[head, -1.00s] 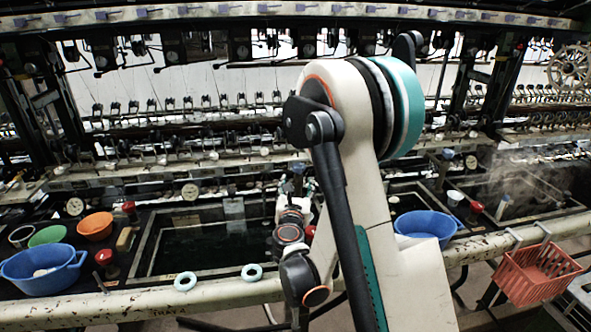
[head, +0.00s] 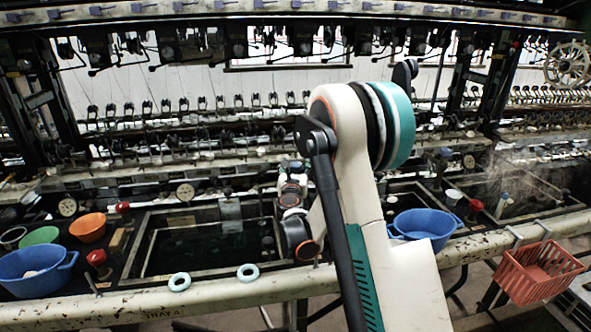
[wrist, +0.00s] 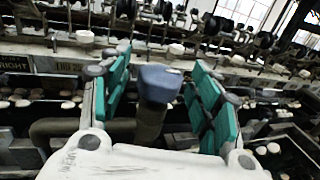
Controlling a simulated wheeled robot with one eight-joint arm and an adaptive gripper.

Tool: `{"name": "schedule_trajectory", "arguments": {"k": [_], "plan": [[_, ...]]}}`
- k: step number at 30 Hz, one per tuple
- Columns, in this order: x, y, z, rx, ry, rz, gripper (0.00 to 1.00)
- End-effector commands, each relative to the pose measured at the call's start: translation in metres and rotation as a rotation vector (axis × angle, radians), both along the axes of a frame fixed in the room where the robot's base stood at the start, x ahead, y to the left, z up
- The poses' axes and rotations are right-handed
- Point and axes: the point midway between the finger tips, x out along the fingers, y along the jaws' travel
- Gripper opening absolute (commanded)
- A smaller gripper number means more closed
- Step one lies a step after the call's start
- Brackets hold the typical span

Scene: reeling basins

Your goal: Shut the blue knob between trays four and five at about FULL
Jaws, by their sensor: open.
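In the wrist view the blue knob (wrist: 160,82) is a squarish blue cap on a dark stem. It stands between the two teal-padded fingers of my gripper (wrist: 163,70). The fingers are open, and dark gaps show on both sides of the knob. I cannot read any mark on it or tell how far it is turned. In the head view my arm covers the place between the tray marked TRAY 4 (head: 138,250) and the tray to its right, and my fingers cannot be made out there.
A blue basin (head: 40,268), green bowl (head: 40,236) and orange bowl (head: 88,228) stand at the left. Another blue basin (head: 425,222) is right of my arm. A red basket (head: 538,270) hangs on the front rail. Two pale rings (head: 180,281) lie on the rail.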

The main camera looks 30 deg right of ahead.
Motion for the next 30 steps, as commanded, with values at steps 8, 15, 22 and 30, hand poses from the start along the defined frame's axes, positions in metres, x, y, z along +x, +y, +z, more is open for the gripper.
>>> {"name": "schedule_trajectory", "arguments": {"k": [8,15,22,30], "plan": [[0.0089,-0.0061,0.0005,0.000,0.000,-0.001,0.57],[0.0088,-0.0058,0.0006,0.000,0.000,0.000,0.41],[0.0088,-0.0057,0.0005,0.000,0.000,0.000,0.12],[0.0095,-0.0043,0.0004,0.000,0.000,-0.036,0.12]]}}
